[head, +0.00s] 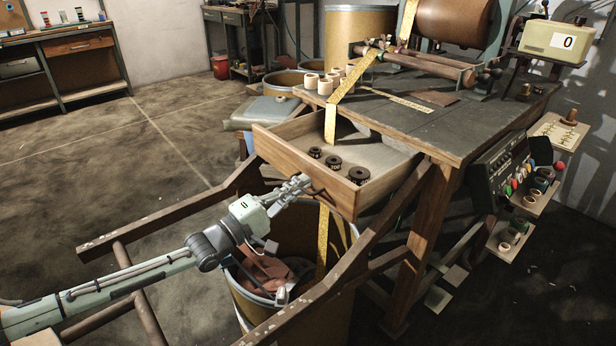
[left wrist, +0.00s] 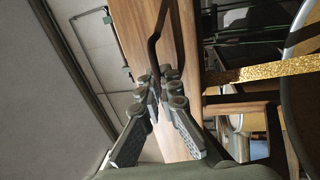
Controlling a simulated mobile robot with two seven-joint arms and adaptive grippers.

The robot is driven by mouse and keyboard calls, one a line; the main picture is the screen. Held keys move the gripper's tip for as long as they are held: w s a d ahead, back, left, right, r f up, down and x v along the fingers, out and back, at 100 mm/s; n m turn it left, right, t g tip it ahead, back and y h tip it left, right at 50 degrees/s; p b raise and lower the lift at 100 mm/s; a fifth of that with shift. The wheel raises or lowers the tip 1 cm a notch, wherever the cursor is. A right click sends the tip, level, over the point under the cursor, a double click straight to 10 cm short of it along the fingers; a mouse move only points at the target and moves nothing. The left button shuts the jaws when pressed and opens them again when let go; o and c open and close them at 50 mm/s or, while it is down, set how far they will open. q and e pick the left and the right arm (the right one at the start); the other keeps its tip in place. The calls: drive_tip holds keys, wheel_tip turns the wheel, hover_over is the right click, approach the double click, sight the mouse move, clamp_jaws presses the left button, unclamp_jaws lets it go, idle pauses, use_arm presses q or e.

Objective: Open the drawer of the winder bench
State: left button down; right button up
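The wooden drawer (head: 285,157) of the winder bench (head: 440,130) stands pulled out well past the bench's front edge. Its dark bow handle (left wrist: 153,40) is on the drawer front. My left gripper (head: 306,184) is at this handle, in front of the drawer. In the left wrist view, the fingers (left wrist: 162,92) lie on both sides of the handle's lower part and appear closed on it; the contact itself is partly hidden. Three dark spools (head: 333,161) sit inside the drawer. My right gripper is not in view.
A large drum (head: 240,300) stands below the drawer, with a gold tape strip (head: 323,240) hanging near it. Wooden rails (head: 170,212) flank my arm. Pale rolls (head: 325,86) stand on the bench top. The floor at left is clear.

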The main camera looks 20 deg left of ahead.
use_arm(q)
drive_tip(key=shift+s+a, duration=0.15)
drive_tip(key=shift+s, duration=0.05)
drive_tip(key=c, duration=2)
unclamp_jaws()
drive_tip(key=v, duration=1.2)
